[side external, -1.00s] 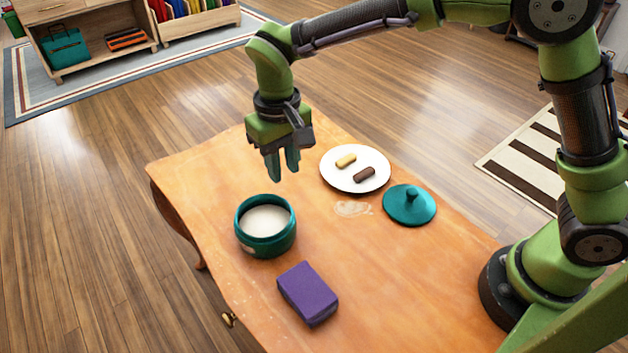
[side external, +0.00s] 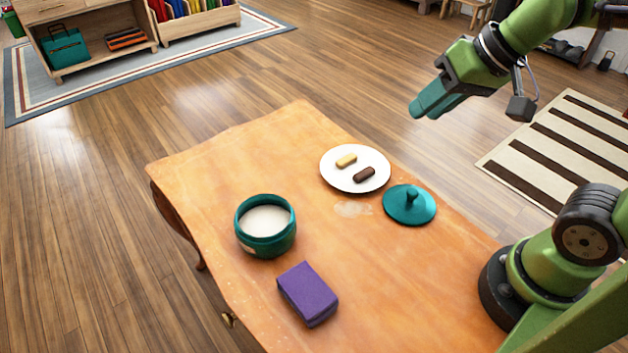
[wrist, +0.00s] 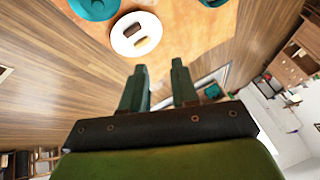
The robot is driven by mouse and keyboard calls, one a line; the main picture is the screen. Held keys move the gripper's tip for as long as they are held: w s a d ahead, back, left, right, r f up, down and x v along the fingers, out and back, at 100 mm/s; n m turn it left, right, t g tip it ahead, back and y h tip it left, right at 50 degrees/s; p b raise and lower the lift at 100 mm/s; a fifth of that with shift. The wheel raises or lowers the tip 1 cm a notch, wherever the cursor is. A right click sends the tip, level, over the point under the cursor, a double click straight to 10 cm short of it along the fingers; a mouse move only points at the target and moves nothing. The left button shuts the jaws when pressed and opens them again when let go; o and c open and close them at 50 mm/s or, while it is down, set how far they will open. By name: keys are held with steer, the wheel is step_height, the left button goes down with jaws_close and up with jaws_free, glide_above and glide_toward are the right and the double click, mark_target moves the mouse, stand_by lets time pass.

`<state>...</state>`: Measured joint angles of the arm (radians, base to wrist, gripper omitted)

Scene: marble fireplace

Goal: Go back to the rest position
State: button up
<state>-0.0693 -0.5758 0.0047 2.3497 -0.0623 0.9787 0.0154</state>
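My gripper (side external: 432,106) is raised in the air at the upper right of the side view, beyond the table's far right edge and above the floor. In the wrist view, its two teal fingers (wrist: 158,88) stand apart with nothing between them. The wooden table (side external: 370,270) stands below and to the left of it.
On the table are a teal pot (side external: 265,245) with white contents, a teal lid (side external: 410,206), a purple box (side external: 308,293) and a white plate (side external: 340,181) holding a yellow piece and a brown piece. A striped rug (side external: 545,150) lies on the right.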

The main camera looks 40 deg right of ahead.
steer(key=s+d, duration=0.1)
steer(key=s+f+t, duration=0.1)
steer(key=shift+s+d+f+m, duration=0.1)
steer(key=shift+s+d+m, duration=0.2)
steer(key=shift+s+d, duration=0.05)
